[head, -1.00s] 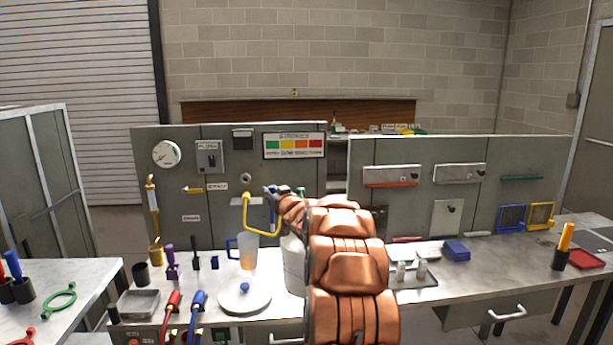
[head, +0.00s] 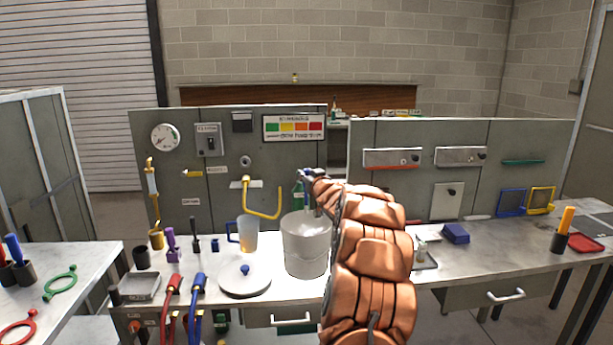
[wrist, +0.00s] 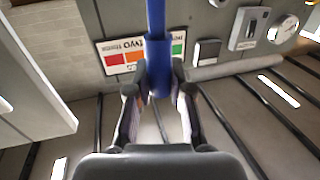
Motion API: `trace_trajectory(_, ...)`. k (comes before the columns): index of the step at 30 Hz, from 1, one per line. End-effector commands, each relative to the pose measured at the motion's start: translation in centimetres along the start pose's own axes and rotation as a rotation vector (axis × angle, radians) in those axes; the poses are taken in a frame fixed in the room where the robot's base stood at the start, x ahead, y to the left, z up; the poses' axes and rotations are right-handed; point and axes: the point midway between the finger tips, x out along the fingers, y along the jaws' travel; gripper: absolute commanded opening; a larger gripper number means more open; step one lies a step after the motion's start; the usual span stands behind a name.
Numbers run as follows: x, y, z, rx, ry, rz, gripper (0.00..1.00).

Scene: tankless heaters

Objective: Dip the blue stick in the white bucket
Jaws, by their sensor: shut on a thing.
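The white bucket (head: 305,250) stands upright on the metal bench in the head view. A white lid with a blue knob (head: 244,281) lies on the bench to its left. My gripper (head: 306,176) is above the bucket, near the back panel, and partly hidden by my arm. In the wrist view my gripper (wrist: 159,92) is shut on the blue stick (wrist: 156,35), which runs up between the fingertips to the top edge. The stick's far end is out of the wrist view, and most of the stick is hidden in the head view.
A clear jug with a blue handle (head: 248,234) stands left of the bucket, under a yellow bent pipe (head: 263,212). Red and blue hand tools (head: 198,290) stand at the bench's front edge. A blue block (head: 455,233) sits to the right. The upright panel (head: 225,160) closes off the back.

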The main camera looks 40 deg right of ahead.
Motion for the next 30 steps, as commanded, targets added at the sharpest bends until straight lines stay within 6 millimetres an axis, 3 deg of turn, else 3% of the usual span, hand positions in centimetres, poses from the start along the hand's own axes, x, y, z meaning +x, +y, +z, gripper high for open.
trace_trajectory(30,0.0,0.0,8.3,0.001,0.001,0.000,0.00)
